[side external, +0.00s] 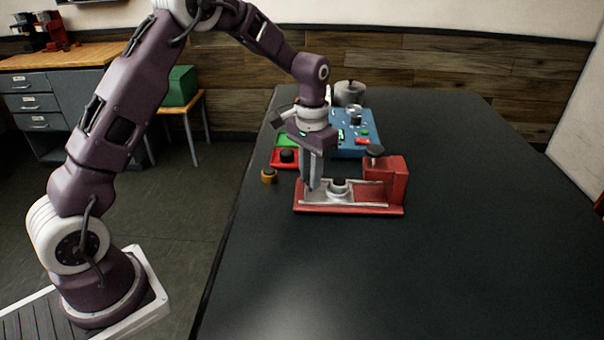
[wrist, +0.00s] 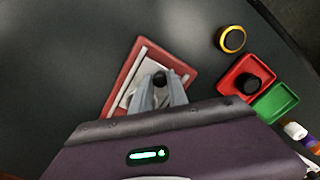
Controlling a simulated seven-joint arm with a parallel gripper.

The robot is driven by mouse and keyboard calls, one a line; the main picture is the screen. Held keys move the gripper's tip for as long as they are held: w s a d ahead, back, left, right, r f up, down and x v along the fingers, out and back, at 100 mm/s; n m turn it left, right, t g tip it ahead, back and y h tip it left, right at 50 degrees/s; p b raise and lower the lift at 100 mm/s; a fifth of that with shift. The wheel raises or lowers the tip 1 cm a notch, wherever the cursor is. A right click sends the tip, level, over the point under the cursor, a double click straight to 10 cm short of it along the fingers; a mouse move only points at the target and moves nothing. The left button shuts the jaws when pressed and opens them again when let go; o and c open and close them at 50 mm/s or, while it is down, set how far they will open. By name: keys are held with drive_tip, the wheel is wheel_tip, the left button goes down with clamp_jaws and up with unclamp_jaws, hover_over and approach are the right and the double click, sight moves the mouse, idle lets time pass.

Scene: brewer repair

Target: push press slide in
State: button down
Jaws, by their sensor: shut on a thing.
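The red press (side external: 398,185) stands on the dark table, with a low base and a raised block at its right end. Its pale metal slide (side external: 362,202) lies between rails on the base and carries a round holder (side external: 339,188) with a dark centre, left of the block and outside it. My gripper (side external: 311,188) points down over the slide's left end. In the wrist view, my gripper (wrist: 161,84) is closed around a small black knob (wrist: 160,77) at the slide; the fingers hide part of it. The red base (wrist: 122,82) also shows there.
Red and green trays (wrist: 231,83) (wrist: 272,101) lie beside the press, the red one holding a black piece. A yellow-ringed black part (wrist: 232,39) is close by. A blue panel (side external: 352,147) and grey pot (side external: 349,93) stand behind. The table's right side is clear.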

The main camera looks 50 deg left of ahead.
sight(343, 182)
drive_tip(key=w+d, duration=0.5)
drive_tip(key=shift+w+d, duration=0.2)
drive_tip(key=c, duration=1.3)
unclamp_jaws()
wheel_tip(343, 182, up, 7)
drive_tip(key=shift+r, duration=0.1)
